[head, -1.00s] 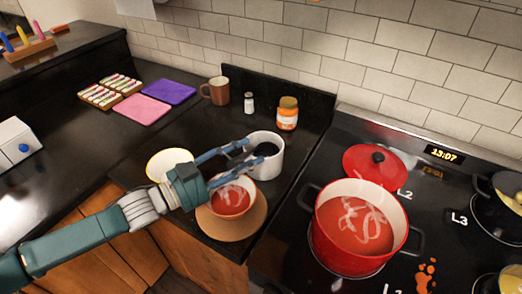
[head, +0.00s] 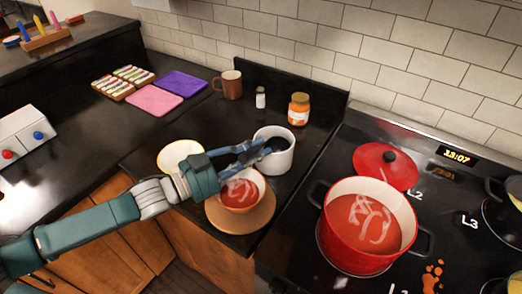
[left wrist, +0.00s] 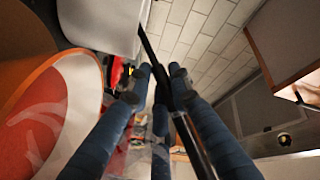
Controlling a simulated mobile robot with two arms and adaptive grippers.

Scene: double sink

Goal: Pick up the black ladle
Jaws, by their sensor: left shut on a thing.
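The black ladle shows in the left wrist view as a thin dark handle (left wrist: 192,138) running between my fingers, its upper end beside a white surface. My left gripper (head: 257,149) is shut on this handle at the rim of the white canister (head: 284,161); its fingers also show close up in the left wrist view (left wrist: 157,82). In the head view the ladle cannot be made out clearly against the canister's dark inside, and its bowl is hidden. My right gripper is not in view.
A bowl of red soup (head: 241,191) on a round board (head: 240,219) sits just below my left gripper. A cream bowl (head: 178,153) is behind the wrist. A red pot (head: 345,255) stands on the stove to the right; a jar (head: 299,110) and brown mug (head: 231,85) are behind.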

